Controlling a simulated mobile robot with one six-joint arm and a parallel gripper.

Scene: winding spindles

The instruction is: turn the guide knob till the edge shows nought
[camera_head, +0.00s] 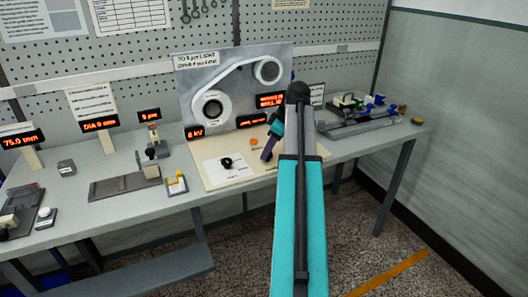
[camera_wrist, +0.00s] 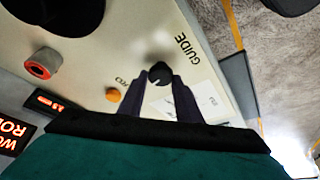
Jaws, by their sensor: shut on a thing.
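The guide knob (camera_wrist: 158,73) is black with a white pointer line, and stands on the cream panel beside the word GUIDE in the wrist view. My gripper (camera_wrist: 159,80) has its two dark fingers on either side of it, shut on it. In the head view my gripper (camera_head: 268,152) is low over the right part of the cream base (camera_head: 215,178), and the knob is hidden there. Small red displays (camera_head: 270,100) sit on the grey upright panel (camera_head: 190,80); I cannot read an edge value on them. Part of a small display (camera_wrist: 47,103) shows in the wrist view, too blurred to read.
An orange button (camera_wrist: 113,95) is close to my left finger. A red-ended post (camera_wrist: 40,64) and a large black round part (camera_wrist: 60,12) are further left. Another black knob (camera_head: 226,162) stands on a white plate. Other devices line the grey bench (camera_head: 120,160).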

